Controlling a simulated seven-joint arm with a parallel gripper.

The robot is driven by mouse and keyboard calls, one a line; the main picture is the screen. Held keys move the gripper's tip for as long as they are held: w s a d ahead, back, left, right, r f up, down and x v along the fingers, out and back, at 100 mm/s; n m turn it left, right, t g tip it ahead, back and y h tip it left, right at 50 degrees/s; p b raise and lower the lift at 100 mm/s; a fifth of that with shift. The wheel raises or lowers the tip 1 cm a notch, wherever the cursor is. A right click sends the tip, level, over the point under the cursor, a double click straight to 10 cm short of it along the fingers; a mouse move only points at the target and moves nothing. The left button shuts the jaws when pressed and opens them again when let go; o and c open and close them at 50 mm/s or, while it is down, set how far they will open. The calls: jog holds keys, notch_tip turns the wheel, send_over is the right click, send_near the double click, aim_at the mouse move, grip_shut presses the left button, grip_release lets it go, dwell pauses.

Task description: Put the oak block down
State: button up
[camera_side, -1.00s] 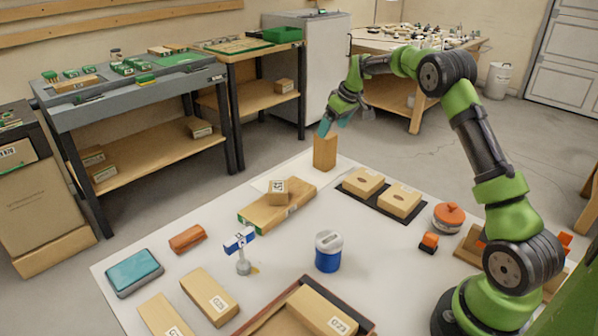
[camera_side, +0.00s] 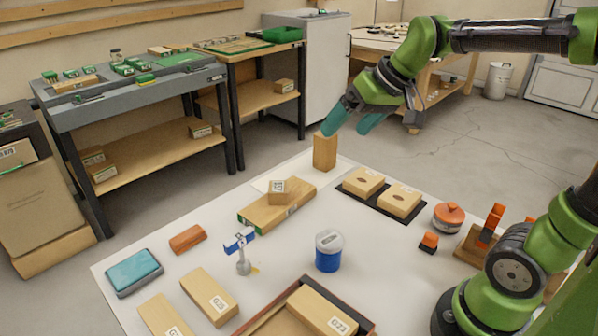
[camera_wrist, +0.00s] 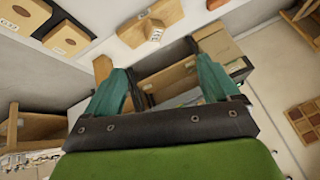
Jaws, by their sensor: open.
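The oak block (camera_side: 324,152) stands upright on the far corner of the white table top. My gripper (camera_side: 350,127) is open and empty, with teal fingers spread wide. It is above and to the right of the block in the side view, and nothing is between the fingers. In the wrist view my gripper (camera_wrist: 160,68) shows both fingers apart, and what appears to be the oak block (camera_wrist: 102,67) is partly hidden behind the left finger.
A long board with a small block (camera_side: 277,191) on it lies nearby. A black tray (camera_side: 401,214) holds two wooden blocks.

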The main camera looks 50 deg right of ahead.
jog(key=s+a+f, duration=0.2)
jog(key=s, duration=0.3)
jog(key=s+a+f+m, duration=0.1)
jog(key=s+a+f, duration=0.1)
jog(key=s, duration=0.3)
jog(key=shift+s+a+t+y, duration=0.15)
jog(key=shift+a+t+y, duration=0.15)
jog(key=shift+a+t, duration=0.15)
